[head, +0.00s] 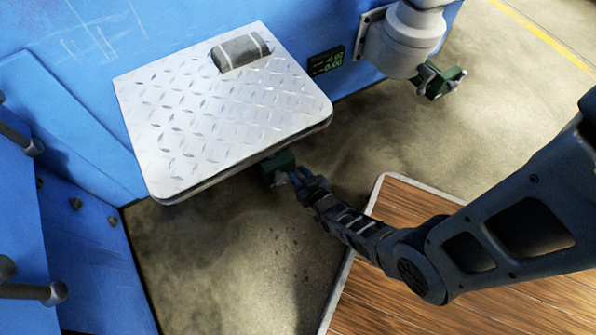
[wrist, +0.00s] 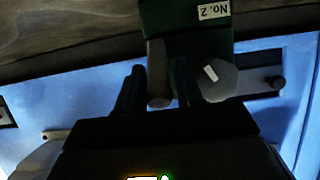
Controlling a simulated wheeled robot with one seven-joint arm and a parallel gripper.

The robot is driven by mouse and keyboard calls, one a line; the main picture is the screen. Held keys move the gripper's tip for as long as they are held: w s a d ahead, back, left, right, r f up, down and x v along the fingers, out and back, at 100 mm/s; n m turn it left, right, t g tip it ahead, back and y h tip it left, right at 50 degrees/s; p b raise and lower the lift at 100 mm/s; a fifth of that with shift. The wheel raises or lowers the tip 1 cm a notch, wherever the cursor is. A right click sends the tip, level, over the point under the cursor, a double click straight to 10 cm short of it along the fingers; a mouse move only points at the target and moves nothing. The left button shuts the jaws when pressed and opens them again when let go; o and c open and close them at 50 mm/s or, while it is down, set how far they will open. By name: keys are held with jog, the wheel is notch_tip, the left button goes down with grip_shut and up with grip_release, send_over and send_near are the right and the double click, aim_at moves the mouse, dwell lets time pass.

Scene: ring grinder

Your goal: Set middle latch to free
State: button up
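A dark green latch block (head: 277,165) sits partly under the front edge of the tread-plate shelf. In the wrist view the green block (wrist: 190,40) carries an upside-down "No. 2" label. A grey upright bar (wrist: 158,75) and a lighter grey rounded part (wrist: 216,82) with a white mark show on it. My gripper (head: 300,178) is right at the block. In the wrist view my gripper (wrist: 155,88) has its two dark fingers apart, with the grey bar between them. The right finger overlaps the bar's edge in view; contact cannot be told. The latch's setting is not readable.
The metal tread-plate shelf (head: 200,125) overhangs the block and holds a grey striped item (head: 240,50). Another green block (head: 438,82) is under a grey cylinder (head: 405,40) at the upper right. Blue panels (head: 60,110) with dark handles stand left. A wooden platform (head: 395,265) lies below my arm.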

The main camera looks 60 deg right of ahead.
jog(key=shift+w+d+f, duration=0.15)
jog(key=shift+w+d, duration=0.1)
jog(key=shift+w, duration=0.1)
jog(key=shift+c, duration=0.3)
grip_shut()
